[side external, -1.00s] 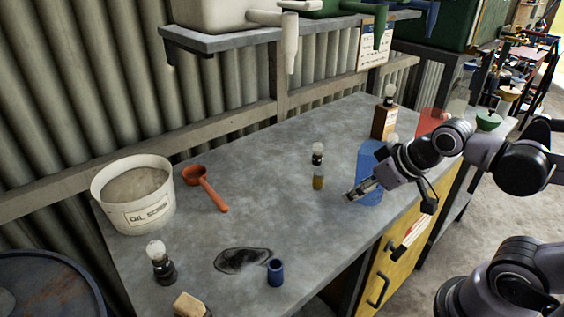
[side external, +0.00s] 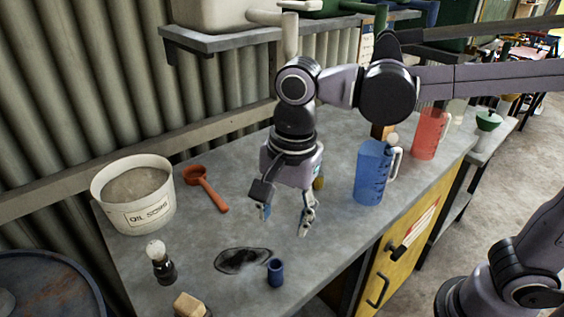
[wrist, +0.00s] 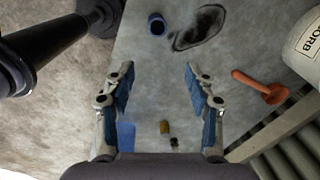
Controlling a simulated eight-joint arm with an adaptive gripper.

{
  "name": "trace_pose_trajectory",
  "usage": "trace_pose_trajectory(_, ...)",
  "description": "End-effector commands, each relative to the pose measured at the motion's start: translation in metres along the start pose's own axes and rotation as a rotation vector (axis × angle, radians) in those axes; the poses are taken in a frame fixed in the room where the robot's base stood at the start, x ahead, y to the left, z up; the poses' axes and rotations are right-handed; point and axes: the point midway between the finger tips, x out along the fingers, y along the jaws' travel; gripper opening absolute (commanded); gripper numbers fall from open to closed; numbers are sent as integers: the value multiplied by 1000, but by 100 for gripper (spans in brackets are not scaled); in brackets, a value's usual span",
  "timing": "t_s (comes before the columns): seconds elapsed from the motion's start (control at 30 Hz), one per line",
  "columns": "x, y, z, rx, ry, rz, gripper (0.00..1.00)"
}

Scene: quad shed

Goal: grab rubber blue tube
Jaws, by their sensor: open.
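The blue tube (side external: 275,272) is a short, dark blue hollow cylinder standing upright near the front edge of the grey bench, beside a dark stain. In the wrist view the tube (wrist: 156,24) is at the top, beyond the fingertips and roughly midway between them. My gripper (side external: 284,222) points down over the middle of the bench, behind the tube in the side view and apart from it. It also shows in the wrist view (wrist: 158,78), with its fingers spread wide and nothing between them.
A brush-like bulb item (side external: 161,263) and a tan block (side external: 190,305) are front left. A blue jug (side external: 370,175) and a red jug (side external: 429,135) are right. A dark stain (side external: 243,260) lies beside the tube.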

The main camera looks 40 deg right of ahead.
Motion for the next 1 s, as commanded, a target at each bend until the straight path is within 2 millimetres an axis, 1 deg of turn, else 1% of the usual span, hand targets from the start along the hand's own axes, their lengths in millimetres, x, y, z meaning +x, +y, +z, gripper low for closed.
trace_pose_trajectory(0.03,0,-3,11,40,3,21,55)
trace_pose_trajectory(0.1,-1,-4,20,96,8,45,55)
trace_pose_trajectory(0.23,-1,-5,30,156,17,68,55)
trace_pose_trajectory(0.37,7,-5,32,171,19,74,55)
trace_pose_trajectory(0.6,39,-3,31,171,18,73,55)
trace_pose_trajectory(0.7,48,-2,30,170,18,72,55)
trace_pose_trajectory(0.93,59,-1,30,170,18,72,55)
trace_pose_trajectory(1.0,65,0,30,170,18,72,55)
